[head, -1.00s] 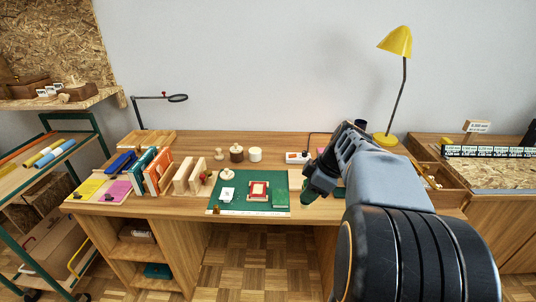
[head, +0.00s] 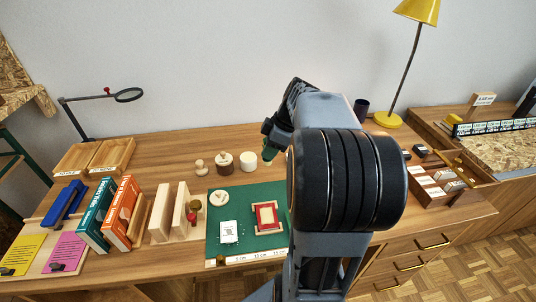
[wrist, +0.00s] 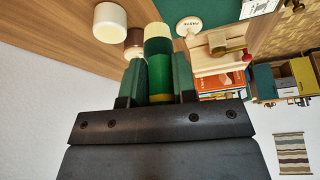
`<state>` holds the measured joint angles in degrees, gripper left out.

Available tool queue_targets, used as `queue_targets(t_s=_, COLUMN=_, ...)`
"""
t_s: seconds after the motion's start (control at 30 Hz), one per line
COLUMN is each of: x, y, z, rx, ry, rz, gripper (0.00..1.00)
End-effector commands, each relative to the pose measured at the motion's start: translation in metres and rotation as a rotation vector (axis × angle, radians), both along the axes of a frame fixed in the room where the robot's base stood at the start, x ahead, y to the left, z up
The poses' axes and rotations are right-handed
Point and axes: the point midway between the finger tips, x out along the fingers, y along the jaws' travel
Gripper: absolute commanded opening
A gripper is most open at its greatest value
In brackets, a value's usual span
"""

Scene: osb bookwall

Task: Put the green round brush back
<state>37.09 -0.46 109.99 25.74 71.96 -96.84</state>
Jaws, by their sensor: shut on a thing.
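My gripper (wrist: 158,78) is shut on the green round brush (wrist: 158,52), which lies between its two green fingers in the wrist view. The brush has a green body, a yellow band near the palm and a pale cream end pointing away from the palm. In the head view my gripper (head: 270,143) hangs over the back of the desk, right of the white round block (head: 248,162). In the head view the brush is mostly hidden by the gripper and cannot be made out clearly.
A brown round pot (head: 225,162) and a small wooden peg (head: 200,167) stand left of the white block. A green mat (head: 215,240) holds a round disc, a card and a red frame. Books (head: 115,212) stand left; wooden trays (head: 95,158) lie behind. A yellow lamp (head: 388,120) stands right.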

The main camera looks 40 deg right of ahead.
Motion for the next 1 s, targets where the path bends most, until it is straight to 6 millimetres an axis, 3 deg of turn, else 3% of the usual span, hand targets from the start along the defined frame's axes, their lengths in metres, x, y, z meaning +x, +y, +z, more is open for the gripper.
queue_targets(t_s=0.2, x=0.043, y=-0.039, z=-0.026, rx=0.002, ry=0.002, rz=-0.002, gripper=0.0)
queue_targets(t_s=0.4, x=0.066, y=-0.058, z=-0.06, rx=0.001, ry=0.002, rz=0.0, gripper=0.0)
queue_targets(t_s=0.6, x=0.078, y=-0.068, z=-0.077, rx=0.0, ry=0.0, rz=0.002, gripper=0.0)
queue_targets(t_s=0.87, x=0.083, y=-0.072, z=-0.086, rx=0.0, ry=0.0, rz=0.002, gripper=0.0)
queue_targets(t_s=1.0, x=0.084, y=-0.073, z=-0.103, rx=0.001, ry=0.001, rz=0.001, gripper=0.0)
